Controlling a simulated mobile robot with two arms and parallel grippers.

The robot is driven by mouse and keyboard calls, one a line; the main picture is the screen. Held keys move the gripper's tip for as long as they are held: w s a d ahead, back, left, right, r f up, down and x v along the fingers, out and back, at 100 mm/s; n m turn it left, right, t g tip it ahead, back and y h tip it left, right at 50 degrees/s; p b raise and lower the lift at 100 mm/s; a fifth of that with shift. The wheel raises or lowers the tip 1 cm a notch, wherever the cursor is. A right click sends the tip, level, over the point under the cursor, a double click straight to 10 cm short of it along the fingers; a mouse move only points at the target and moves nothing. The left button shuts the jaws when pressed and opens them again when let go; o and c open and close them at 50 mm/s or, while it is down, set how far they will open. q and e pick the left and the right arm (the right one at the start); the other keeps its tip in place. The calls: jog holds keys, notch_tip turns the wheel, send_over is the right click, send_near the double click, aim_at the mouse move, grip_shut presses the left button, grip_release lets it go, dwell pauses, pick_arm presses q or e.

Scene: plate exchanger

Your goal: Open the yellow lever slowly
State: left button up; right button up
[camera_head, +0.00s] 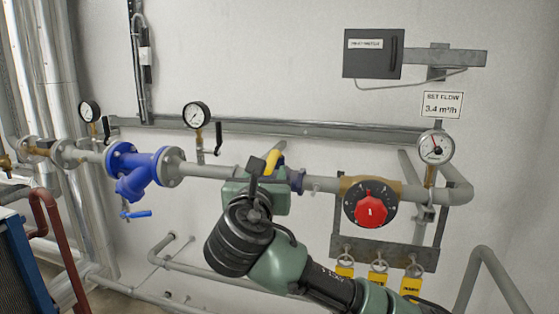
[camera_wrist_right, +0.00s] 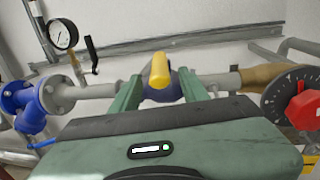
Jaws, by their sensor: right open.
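The yellow lever (camera_head: 273,160) sits on a dark blue valve body (camera_head: 296,180) in the horizontal grey pipe, and my right gripper hides part of it. In the right wrist view the lever (camera_wrist_right: 160,70) shows end-on, pointing toward the camera, with the valve body (camera_wrist_right: 163,92) behind it. My right gripper (camera_head: 268,178) is in front of the valve. In the right wrist view its two green fingers (camera_wrist_right: 160,88) are spread, one on each side of the lever, with visible gaps. Whether the fingertips reach beside the handle in depth is hard to tell. My left gripper is not in view.
The red knob (camera_head: 370,211) on a black dial is right of the valve. A blue strainer (camera_head: 135,170) and a pressure gauge (camera_head: 196,115) are to the left. Another gauge (camera_head: 434,147) stands at right. Yellow tags (camera_head: 378,265) hang below a bracket. The wall above is mostly clear.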

aim_at(273, 160)
jog(key=w, duration=0.1)
jog(key=w+p, duration=0.1)
jog(key=w, duration=0.3)
jog(key=shift+d+p, duration=0.35)
jog(key=shift+d, duration=0.05)
jog(key=shift+w+f, duration=0.1)
jog(key=shift+w, duration=0.2)
jog(key=c, duration=0.9)
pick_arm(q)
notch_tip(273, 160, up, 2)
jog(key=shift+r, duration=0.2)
pick_arm(e)
grip_shut()
